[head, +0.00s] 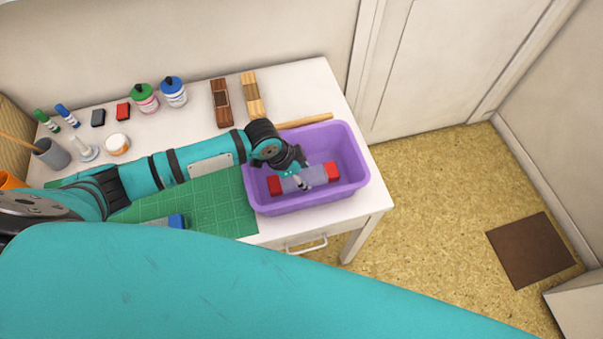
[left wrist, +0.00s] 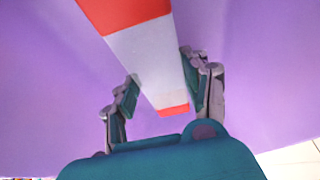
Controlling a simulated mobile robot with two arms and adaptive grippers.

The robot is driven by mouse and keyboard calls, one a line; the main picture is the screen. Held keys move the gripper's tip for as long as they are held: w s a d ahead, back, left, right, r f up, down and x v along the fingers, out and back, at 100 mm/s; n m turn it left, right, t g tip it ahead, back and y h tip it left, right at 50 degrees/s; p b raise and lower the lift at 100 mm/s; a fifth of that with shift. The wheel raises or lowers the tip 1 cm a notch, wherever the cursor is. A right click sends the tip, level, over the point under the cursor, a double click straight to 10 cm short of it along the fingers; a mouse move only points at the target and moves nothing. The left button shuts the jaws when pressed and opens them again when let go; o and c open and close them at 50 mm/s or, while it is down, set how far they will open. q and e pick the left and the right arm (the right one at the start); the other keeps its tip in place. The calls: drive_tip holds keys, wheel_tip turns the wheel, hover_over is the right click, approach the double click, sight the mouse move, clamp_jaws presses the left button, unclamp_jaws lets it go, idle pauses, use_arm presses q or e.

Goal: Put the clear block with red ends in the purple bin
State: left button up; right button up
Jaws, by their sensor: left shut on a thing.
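The clear block with red ends (head: 316,178) is inside the outline of the purple bin (head: 355,190) in the head view. My left gripper (head: 302,178) is shut on the block near its middle. In the left wrist view the block (left wrist: 147,55) runs between the two fingers of my left gripper (left wrist: 160,95), with purple bin wall and floor (left wrist: 250,60) around it. I cannot tell whether the block touches the bin floor. My right gripper is not in view.
A green cutting mat (head: 215,205) with a blue-ended block (head: 176,221) lies left of the bin. A wooden rod (head: 308,121) lies behind the bin. Ink bottles (head: 173,92) and wooden blocks (head: 251,95) stand along the back of the white table (head: 310,85).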

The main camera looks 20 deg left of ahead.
use_arm(q)
drive_tip(key=shift+f, duration=0.15)
drive_tip(key=o, duration=1.4)
drive_tip(key=shift+r, duration=0.25)
drive_tip(key=v, duration=1.2)
drive_tip(key=shift+f, duration=0.15)
